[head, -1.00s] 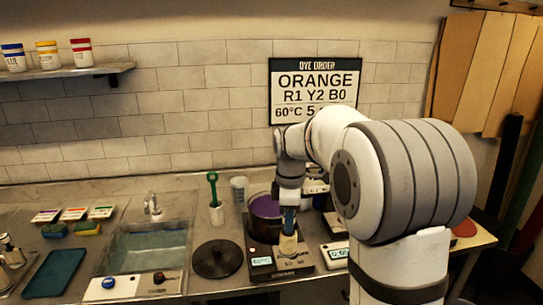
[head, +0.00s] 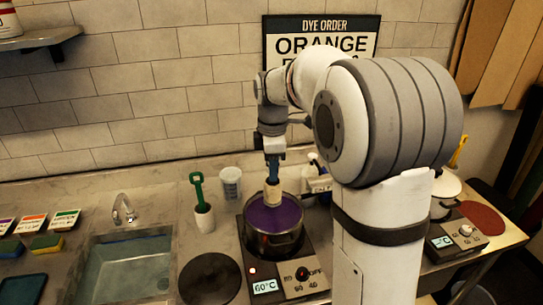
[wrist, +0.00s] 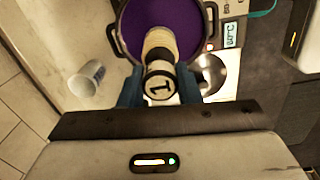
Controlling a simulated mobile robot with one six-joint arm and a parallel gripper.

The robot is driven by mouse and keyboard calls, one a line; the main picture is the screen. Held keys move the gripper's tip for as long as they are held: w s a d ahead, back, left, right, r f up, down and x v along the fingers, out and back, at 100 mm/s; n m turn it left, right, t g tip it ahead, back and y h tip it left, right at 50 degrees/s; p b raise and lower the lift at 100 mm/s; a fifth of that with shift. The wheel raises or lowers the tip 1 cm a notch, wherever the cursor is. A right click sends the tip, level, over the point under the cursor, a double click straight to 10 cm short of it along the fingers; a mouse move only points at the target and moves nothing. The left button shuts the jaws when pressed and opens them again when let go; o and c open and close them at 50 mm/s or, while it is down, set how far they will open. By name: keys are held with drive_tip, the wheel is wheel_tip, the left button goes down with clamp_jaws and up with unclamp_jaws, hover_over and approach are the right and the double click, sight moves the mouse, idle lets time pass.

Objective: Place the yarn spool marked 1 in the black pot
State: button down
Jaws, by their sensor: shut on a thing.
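The cream yarn spool (head: 272,193) is in my gripper (head: 273,172), upright over the purple liquid of the black pot (head: 272,245). In the wrist view the spool's end shows a black "1" (wrist: 159,84), between the blue fingers of my gripper (wrist: 160,92). The pot (wrist: 121,46) lies beyond the spool there, filled with purple liquid. My gripper is shut on the spool. Whether the spool's lower end touches the liquid cannot be told.
The pot stands on a hot plate (head: 290,283) reading 60°C. A black lid (head: 209,280) lies to its left. A white cup with a green tool (head: 203,215) and a clear beaker (head: 231,183) stand behind left. A sink (head: 128,270) is further left. Another heater (head: 460,236) stands right.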

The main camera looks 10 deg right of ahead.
sight(273, 204)
drive_tip(key=shift+s+f+b, duration=0.15)
drive_tip(key=shift+f+b, duration=4.25)
drive_tip(key=shift+f, duration=1.75)
drive_tip(key=shift+f+b, duration=0.3)
drive_tip(key=shift+f, duration=0.2)
drive_tip(key=c, duration=1)
unclamp_jaws()
drive_tip(key=shift+o, duration=0.6)
drive_tip(key=o, duration=0.3)
